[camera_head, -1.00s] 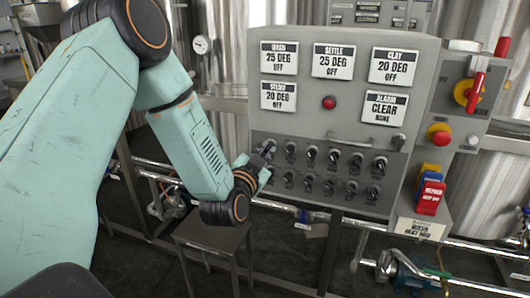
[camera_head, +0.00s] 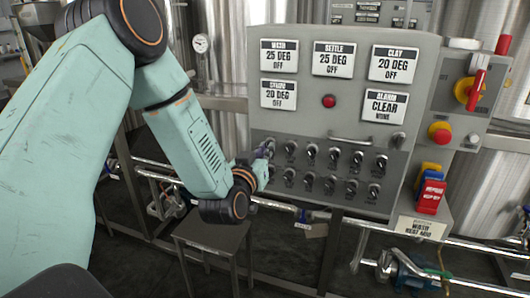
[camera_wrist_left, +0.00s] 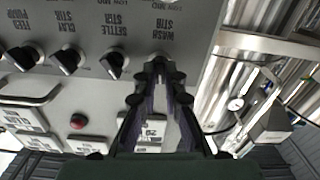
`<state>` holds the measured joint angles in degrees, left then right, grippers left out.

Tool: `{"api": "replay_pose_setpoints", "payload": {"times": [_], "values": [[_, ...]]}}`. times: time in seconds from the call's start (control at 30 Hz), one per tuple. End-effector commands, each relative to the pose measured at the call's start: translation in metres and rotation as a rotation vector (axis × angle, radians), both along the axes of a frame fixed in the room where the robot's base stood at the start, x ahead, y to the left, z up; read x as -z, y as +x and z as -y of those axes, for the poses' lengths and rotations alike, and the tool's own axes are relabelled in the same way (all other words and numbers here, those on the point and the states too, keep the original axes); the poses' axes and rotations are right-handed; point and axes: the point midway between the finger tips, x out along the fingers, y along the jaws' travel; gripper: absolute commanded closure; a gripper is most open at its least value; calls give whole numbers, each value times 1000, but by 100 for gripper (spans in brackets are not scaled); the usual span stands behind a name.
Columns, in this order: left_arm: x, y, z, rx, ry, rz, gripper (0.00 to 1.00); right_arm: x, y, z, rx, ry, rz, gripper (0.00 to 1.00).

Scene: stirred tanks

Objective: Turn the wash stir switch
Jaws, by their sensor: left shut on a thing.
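The wash stir switch (camera_wrist_left: 157,62) is a small dark knob on the grey control panel, under the upside-down label "WASH STIR" in the left wrist view. My left gripper (camera_wrist_left: 159,76) has its two dark fingers on either side of this knob and is shut on it. The fingertips hide most of the knob, so its pointer angle cannot be read. In the head view my left gripper (camera_head: 264,151) reaches the left end of the upper row of switches on the control panel (camera_head: 350,110). My right gripper is not in view.
The settle stir switch (camera_wrist_left: 114,64) sits close beside the gripped knob, with the clay stir switch (camera_wrist_left: 68,60) beyond it. A red lamp or button (camera_head: 329,102) is above the switch rows. A small table (camera_head: 212,235) stands below my left forearm.

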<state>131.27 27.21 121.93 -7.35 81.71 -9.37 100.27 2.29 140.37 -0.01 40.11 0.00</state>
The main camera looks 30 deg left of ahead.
Motion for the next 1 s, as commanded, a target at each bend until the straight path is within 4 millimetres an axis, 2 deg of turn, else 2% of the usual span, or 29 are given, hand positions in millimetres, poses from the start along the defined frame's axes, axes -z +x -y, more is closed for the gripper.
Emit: {"api": "replay_pose_setpoints", "payload": {"times": [0.2, 0.5, 1.0], "values": [[0, 0, 0, 0, -173, 43, 100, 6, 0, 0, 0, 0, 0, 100], [0, 0, 0, 0, -333, 81, 100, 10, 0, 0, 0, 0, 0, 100], [-1, 0, 0, -1, -403, 99, 100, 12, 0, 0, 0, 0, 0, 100]]}}
